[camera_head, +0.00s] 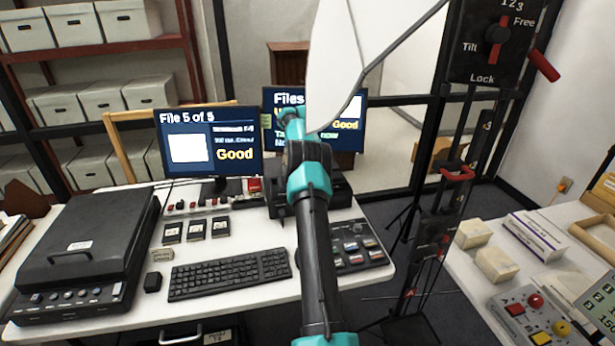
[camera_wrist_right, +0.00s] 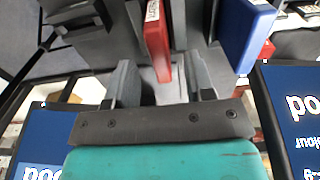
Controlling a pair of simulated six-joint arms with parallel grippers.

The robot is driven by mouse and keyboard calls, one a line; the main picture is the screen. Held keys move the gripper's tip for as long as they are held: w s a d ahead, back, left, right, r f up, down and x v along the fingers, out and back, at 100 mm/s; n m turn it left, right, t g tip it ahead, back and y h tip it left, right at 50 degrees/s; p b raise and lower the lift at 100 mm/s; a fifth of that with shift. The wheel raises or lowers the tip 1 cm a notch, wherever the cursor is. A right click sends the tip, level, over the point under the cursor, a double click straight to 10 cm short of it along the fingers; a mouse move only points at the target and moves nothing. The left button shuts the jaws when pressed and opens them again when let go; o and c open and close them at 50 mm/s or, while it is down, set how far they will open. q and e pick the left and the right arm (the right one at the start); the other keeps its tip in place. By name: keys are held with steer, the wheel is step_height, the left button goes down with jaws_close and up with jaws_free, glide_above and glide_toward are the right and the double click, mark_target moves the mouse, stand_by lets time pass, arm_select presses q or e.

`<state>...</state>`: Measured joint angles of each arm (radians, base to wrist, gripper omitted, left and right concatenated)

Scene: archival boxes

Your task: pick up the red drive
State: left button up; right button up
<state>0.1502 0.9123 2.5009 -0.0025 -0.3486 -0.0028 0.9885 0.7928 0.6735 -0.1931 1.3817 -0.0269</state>
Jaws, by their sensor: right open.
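The red drive (camera_wrist_right: 155,40) shows in the right wrist view as an upright slab with a white label on its edge. My right gripper (camera_wrist_right: 161,68) is open, with its two grey fingers on either side of the line to the drive's near end. I cannot tell whether the fingers touch it. A blue drive (camera_wrist_right: 246,35) stands to the right, outside the fingers. In the head view my right arm reaches toward the monitors and hides its own fingers. I cannot pick out the red drive there with certainty. My left gripper is not in view.
Two monitors (camera_head: 208,140) stand at the back of the white desk, behind a keyboard (camera_head: 228,274). A dark device (camera_head: 338,197) sits partly behind my arm. A black case (camera_head: 88,240) lies at left. A dark stand with a red lever (camera_head: 542,65) rises at right.

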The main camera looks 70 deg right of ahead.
steer(key=shift+f, duration=2.4)
jaws_close()
